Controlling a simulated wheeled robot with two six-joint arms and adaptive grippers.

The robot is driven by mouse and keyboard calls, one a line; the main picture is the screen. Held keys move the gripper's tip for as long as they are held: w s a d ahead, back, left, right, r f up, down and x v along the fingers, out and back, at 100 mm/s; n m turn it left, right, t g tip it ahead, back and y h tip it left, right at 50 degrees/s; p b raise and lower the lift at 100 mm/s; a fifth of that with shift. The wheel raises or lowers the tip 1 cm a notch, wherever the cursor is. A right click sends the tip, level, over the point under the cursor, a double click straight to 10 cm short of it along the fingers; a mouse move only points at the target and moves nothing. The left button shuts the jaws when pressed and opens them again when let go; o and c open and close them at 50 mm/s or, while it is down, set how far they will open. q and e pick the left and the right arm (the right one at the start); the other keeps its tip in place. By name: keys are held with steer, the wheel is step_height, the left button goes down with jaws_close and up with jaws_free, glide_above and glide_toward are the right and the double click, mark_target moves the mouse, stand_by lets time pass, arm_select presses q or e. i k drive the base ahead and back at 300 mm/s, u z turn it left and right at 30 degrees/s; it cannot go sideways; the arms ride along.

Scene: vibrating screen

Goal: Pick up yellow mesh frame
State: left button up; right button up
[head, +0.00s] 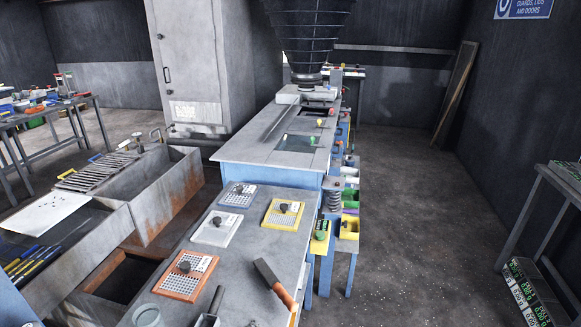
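The yellow mesh frame (281,219) lies flat on the grey workbench (245,255), near the bench's right edge. It is a small plate with a perforated middle, a yellow border and a dark knob on top. Neither of my grippers shows in the head view. Nothing covers the frame.
A blue mesh frame (238,198), a white one (214,232) and an orange one (178,284) lie on the same bench. The grey machine (260,150) stands behind. Open floor is at the right.

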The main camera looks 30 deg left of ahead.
mark_target(282, 214)
steer(key=z, duration=0.5)
steer(key=k, duration=0.6)
steer(key=z, duration=0.65)
steer(key=i, duration=1.55)
steer(key=u, duration=0.55)
steer(key=i, duration=1.15)
steer(key=u, duration=1.55)
steer(key=i, duration=0.85)
steer(key=u, duration=0.85)
